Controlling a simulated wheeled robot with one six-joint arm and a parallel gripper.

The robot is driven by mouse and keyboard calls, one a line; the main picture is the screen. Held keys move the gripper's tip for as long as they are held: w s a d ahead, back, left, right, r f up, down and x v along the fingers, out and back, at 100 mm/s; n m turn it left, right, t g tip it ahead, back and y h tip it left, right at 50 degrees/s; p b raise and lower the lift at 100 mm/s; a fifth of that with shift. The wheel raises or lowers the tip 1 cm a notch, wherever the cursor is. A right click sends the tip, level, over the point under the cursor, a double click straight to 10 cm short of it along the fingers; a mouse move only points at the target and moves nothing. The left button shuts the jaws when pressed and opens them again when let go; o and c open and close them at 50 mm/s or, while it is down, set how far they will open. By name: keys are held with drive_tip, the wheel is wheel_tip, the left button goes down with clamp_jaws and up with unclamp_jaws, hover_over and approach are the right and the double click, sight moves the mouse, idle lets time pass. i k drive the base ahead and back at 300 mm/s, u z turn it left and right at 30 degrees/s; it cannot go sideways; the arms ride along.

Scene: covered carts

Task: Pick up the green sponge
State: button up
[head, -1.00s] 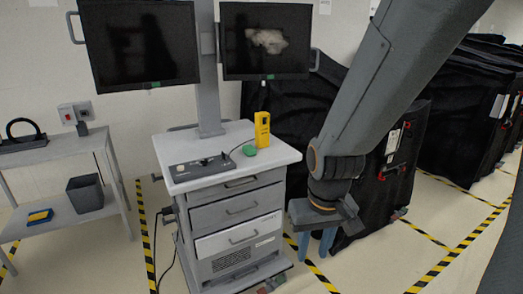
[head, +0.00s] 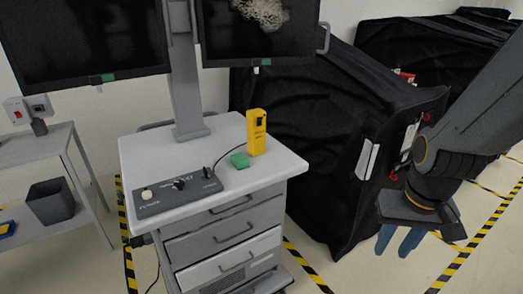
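The green sponge (head: 240,160) is a small green block lying on the white top of the cart (head: 150,156). My gripper (head: 396,241) is at the right of the head view, off the cart and in front of the black covered cart. Its blue fingers point down with a gap showing between them. Nothing shows between the fingers.
The grey control box (head: 176,193) with knobs sits on the cart top, with a cable running to the yellow device. Two monitors (head: 82,40) rise on a grey post behind. A black covered cart (head: 320,130) stands to the right. A shelf with a dark bin (head: 50,201) is at left.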

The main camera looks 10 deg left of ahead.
sight(239, 160)
drive_tip(key=u, duration=0.15)
drive_tip(key=i, duration=0.65)
drive_tip(key=u, duration=0.9)
drive_tip(key=i, duration=0.4)
drive_tip(key=u, duration=0.35)
